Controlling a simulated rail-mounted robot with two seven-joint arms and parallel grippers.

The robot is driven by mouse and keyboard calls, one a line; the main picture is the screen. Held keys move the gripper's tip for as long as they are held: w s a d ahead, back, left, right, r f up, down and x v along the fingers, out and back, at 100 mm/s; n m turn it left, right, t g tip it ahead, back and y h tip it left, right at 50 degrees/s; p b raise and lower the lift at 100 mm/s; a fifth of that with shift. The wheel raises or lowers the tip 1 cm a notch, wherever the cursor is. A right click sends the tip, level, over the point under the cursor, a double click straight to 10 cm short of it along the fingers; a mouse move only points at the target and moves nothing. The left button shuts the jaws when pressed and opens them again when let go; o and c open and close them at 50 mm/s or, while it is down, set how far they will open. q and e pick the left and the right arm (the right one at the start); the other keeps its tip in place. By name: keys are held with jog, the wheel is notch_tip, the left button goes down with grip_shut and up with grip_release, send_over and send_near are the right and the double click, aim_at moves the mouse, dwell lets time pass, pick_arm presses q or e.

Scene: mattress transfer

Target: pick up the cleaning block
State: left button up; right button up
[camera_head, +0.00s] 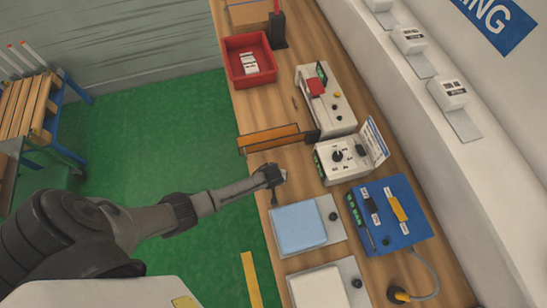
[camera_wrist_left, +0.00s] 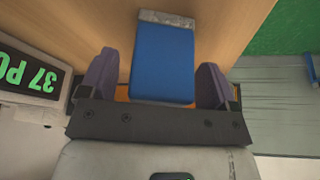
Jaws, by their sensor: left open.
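In the left wrist view, a blue block (camera_wrist_left: 162,62) with a grey strip at its far end lies between the two fingers of my left gripper (camera_wrist_left: 158,62); it looks like the cleaning block. The fingers are open, one on each side, and gaps show between them and the block. In the head view my left gripper (camera_head: 272,178) is over the near-left edge of the wooden bench (camera_head: 285,110). The block is mostly hidden by the gripper there; only a small pale bit shows at the tip. My right gripper is not in view.
A light blue pad (camera_head: 299,227) on a grey plate lies just below the gripper. An orange panel (camera_head: 268,138) stands behind it, with a white joystick device (camera_head: 343,160) to the right. A blue tool mat (camera_head: 408,232) and red bin (camera_head: 236,70) are also on the bench.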

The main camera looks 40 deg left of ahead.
pick_arm(q)
jog(key=c, duration=1.1)
jog(key=shift+r, duration=0.1)
